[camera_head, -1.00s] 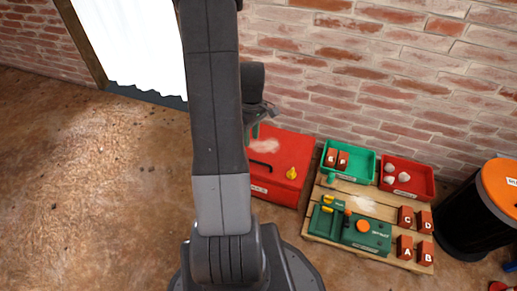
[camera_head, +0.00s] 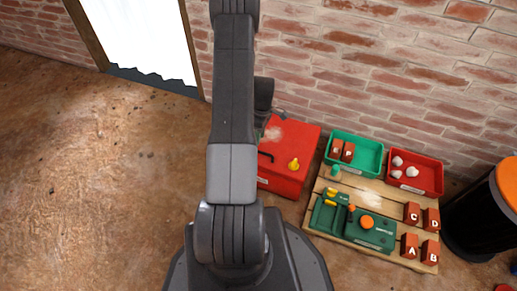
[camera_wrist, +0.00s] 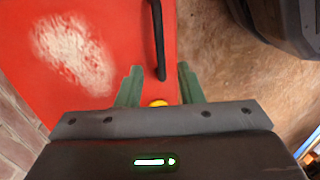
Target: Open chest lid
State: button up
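The red chest (camera_head: 284,181) stands on the floor against the brick wall, and its lid looks shut. On it are a black handle (camera_head: 266,156), a yellow knob (camera_head: 294,164) and a pale worn patch. My arm covers the chest's left part in the head view. In the wrist view, the chest's red surface (camera_wrist: 95,20) fills the upper left, with the black handle (camera_wrist: 159,40) along its edge. My gripper (camera_wrist: 160,84) is open, its green fingers spread over this edge. A yellow piece (camera_wrist: 158,103) shows low between the fingers, partly hidden; I cannot tell whether they touch it.
A wooden pallet (camera_head: 319,222) right of the chest holds a green tray (camera_head: 370,159), a red tray (camera_head: 430,177), a green device (camera_head: 340,227) and several lettered bricks. A black bin with an orange lid (camera_head: 507,184) stands far right. Floor at left is clear.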

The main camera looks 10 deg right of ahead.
jog(key=f, duration=0.2)
jog(key=f+b, duration=0.1)
jog(key=f, duration=0.1)
jog(key=s+f, duration=0.1)
jog(key=f, duration=0.1)
jog(key=shift+a+f, duration=0.1)
jog(key=shift+a, duration=0.25)
jog(key=shift+c, duration=0.2)
grip_shut()
